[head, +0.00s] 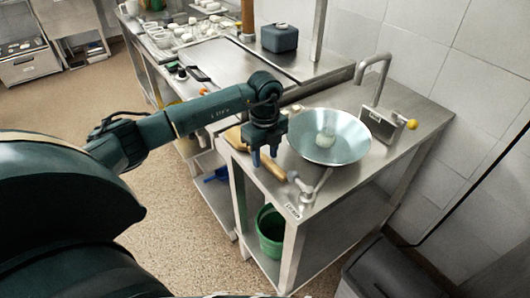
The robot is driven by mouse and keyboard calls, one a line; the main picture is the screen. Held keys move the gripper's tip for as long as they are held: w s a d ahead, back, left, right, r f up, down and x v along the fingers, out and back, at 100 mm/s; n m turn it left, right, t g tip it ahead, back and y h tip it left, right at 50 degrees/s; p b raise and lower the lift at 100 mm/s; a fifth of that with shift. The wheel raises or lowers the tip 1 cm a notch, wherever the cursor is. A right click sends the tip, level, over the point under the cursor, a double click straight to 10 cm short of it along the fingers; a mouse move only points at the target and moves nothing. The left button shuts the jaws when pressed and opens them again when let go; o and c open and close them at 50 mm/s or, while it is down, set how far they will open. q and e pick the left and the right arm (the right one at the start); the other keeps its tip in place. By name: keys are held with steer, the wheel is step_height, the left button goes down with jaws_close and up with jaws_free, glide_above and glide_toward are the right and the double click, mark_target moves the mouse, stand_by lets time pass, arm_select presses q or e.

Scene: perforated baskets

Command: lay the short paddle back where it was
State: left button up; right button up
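A short tan wooden paddle (272,167) is on or just above the left edge of the metal counter, beside the round basin. My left gripper (265,158) is directly over it, fingers pointing down. The fingers stand apart on either side of the paddle's middle, one covering part of it. I cannot tell whether they grip it or only straddle it. The paddle's wider end (234,136) shows left of the gripper, and its other end points toward the front. My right gripper is not in view.
A shiny round basin (305,150) with a pale item in it is right of the gripper. A tap (375,70) and a small lever fitting (309,190) stand on the counter (345,183). A green bucket (270,232) is below. A dark blue-grey box (279,38) is at the back.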

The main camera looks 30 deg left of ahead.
arm_select(q)
steer(key=shift+o, duration=0.3)
steer(key=shift+r, duration=0.3)
step_height(320, 180, up, 13)
steer(key=b, duration=0.1)
steer(key=shift+f, duration=0.2)
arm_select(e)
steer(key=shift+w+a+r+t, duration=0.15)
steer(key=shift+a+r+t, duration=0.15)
arm_select(q)
steer(key=shift+s, duration=0.1)
